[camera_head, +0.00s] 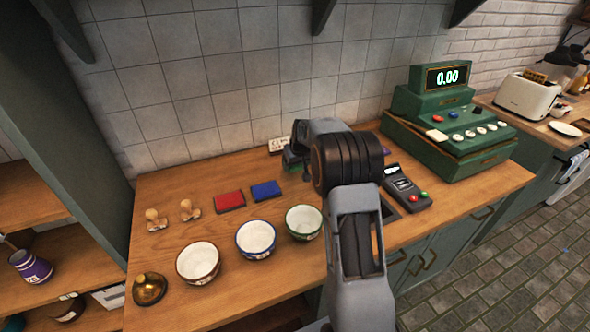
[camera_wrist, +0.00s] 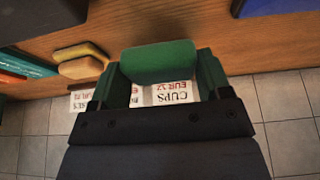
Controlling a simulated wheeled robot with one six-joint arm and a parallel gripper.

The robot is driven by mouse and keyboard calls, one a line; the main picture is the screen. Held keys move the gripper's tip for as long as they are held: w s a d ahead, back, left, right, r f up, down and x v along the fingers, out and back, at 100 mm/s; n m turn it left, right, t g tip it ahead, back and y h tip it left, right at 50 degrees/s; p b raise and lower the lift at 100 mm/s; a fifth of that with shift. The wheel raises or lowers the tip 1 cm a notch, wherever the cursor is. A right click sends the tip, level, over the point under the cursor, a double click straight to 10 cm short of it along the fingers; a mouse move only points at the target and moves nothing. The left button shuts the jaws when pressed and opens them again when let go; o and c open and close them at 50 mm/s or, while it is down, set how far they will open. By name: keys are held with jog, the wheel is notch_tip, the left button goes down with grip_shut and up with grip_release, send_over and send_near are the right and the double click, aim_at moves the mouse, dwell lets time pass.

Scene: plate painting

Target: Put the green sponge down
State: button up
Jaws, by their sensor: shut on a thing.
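The green sponge (camera_wrist: 160,62) is between the two green fingers of my gripper (camera_wrist: 162,78) in the wrist view. The fingers are shut on its two ends. Wooden counter shows beyond it; I cannot tell whether the sponge touches the wood. In the head view my gripper (camera_head: 296,157) is at the back of the counter (camera_head: 170,185), near the tiled wall. The sponge cannot be told apart from the green fingers there.
White price cards (camera_wrist: 175,93) and yellow blocks (camera_wrist: 82,62) are near my gripper. A red pad (camera_head: 229,201), a blue pad (camera_head: 265,190), several bowls (camera_head: 255,238), a card reader (camera_head: 405,187) and a green cash register (camera_head: 450,125) occupy the counter.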

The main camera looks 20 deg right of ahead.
aim_at(296, 170)
jog(key=shift+w+f, duration=0.3)
jog(key=shift+f, duration=1.55)
jog(key=shift+f, duration=0.2)
jog(key=o, duration=0.9)
jog(key=shift+r, duration=0.1)
